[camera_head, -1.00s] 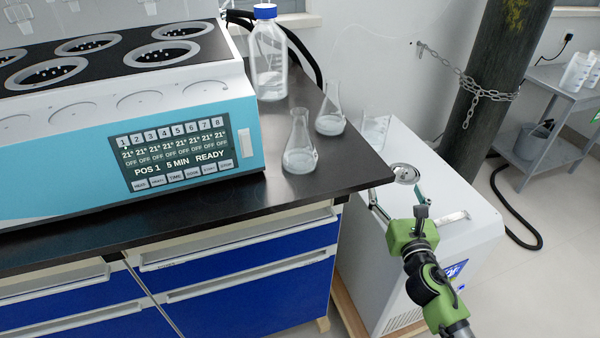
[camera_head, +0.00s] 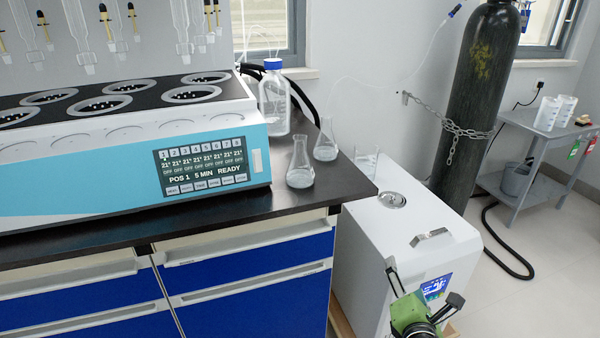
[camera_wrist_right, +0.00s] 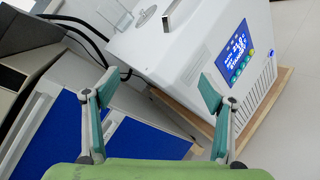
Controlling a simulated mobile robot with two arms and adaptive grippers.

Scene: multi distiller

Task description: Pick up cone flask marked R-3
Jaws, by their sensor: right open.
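Two cone flasks stand upright on the black bench top (camera_head: 240,203), right of the blue distiller. The nearer flask (camera_head: 300,172) is close to the bench's front right part. The other flask (camera_head: 326,146) is a little behind and to its right. Both hold some pale content. No R-3 marking can be read on either. My right gripper (camera_head: 424,285) is low in front of the white chiller, below bench height and well away from the flasks. In the right wrist view, its two fingers (camera_wrist_right: 158,92) are spread apart with nothing between them. My left gripper is not seen.
The distiller (camera_head: 130,165) fills the bench's left side. A blue-capped bottle (camera_head: 274,105) and a glass beaker (camera_head: 366,160) stand near the flasks. The white chiller (camera_head: 385,240) stands right of the bench, before a chained dark cylinder (camera_head: 475,110).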

